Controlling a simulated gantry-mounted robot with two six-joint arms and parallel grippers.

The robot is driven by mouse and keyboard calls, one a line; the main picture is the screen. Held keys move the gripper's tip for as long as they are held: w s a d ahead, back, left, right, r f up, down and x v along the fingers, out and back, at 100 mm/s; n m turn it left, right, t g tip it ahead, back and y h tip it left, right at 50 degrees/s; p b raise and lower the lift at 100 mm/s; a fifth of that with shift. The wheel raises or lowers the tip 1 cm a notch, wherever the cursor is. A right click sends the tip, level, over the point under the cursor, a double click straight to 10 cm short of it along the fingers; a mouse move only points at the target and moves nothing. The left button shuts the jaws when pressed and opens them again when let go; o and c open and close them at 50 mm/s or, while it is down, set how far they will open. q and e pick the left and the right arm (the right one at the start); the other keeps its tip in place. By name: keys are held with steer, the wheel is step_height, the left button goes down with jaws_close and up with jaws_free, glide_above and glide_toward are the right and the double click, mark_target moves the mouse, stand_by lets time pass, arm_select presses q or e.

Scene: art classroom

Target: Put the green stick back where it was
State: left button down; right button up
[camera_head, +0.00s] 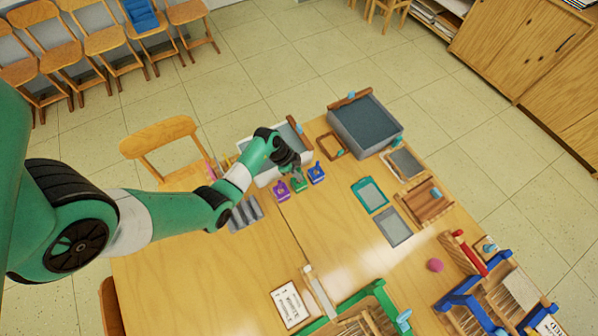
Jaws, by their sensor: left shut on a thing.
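My left gripper (291,166) reaches in from the left and points down at the back of the table. It is shut on the green stick, of which little shows; the fingers hide most of it. Just below the fingertips stands a small green holder (299,183), between a purple holder (281,191) and a blue holder (316,173). I cannot tell whether the stick touches the green holder or is inside it. My right gripper is not in view.
Grey slotted blocks (245,213) lie to the left. Frames, a pink ball (435,265) and coloured racks fill the right and front.

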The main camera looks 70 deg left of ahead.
arm_select(q)
steer(key=shift+f, duration=0.95)
steer(key=shift+r, duration=0.1)
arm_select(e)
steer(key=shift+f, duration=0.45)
arm_select(q)
steer(key=c, duration=0.9)
jaws_free()
steer(key=p+v, duration=0.5)
steer(key=v, duration=0.7)
steer(key=shift+s+p, duration=0.1)
steer(key=shift+p, duration=0.2)
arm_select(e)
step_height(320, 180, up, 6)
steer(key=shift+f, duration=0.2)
